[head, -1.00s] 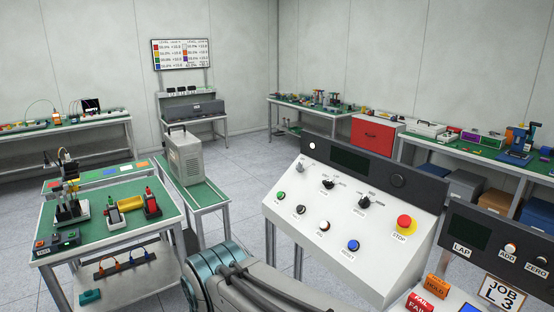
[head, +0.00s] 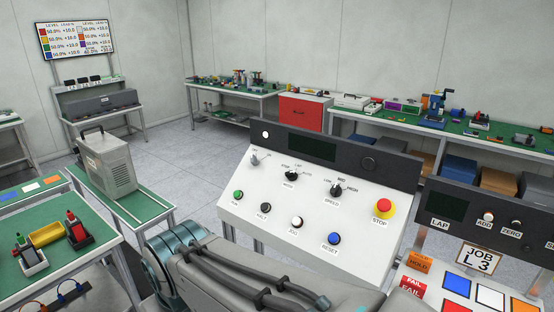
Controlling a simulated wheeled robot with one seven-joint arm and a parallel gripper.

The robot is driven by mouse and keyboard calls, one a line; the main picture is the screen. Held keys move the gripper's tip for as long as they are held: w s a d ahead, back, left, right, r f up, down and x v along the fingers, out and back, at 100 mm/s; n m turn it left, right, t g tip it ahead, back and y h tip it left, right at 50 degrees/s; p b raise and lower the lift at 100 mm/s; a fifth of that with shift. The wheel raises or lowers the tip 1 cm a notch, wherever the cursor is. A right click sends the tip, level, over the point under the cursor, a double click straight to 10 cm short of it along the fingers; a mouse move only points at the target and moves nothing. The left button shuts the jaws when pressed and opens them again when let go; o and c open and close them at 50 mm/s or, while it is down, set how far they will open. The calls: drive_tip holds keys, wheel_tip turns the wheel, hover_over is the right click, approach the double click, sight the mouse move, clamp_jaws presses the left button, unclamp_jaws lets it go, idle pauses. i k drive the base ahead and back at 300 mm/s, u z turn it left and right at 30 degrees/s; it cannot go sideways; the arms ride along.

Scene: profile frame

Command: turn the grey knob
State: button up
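The grey knob (head: 255,159) sits at the upper left of the white sloped control panel (head: 290,225) in the head view. It is small, with short printed marks beside it. Two black knobs, the mode knob (head: 291,174) and the speed knob (head: 335,190), are to its right. My arm crosses the bottom of the view, below and in front of the panel. My gripper is outside the view, so its state and its distance from the knob do not show.
On the panel are a green button (head: 238,195), a black button (head: 267,208), a white button (head: 297,222), a blue button (head: 334,239) and a red stop button (head: 383,206). A second console (head: 490,225) stands at the right. A grey case (head: 108,170) stands on a left bench. Open floor lies behind.

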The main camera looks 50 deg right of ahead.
sight(254, 162)
drive_tip(key=z, duration=0.5)
drive_tip(key=i, duration=1)
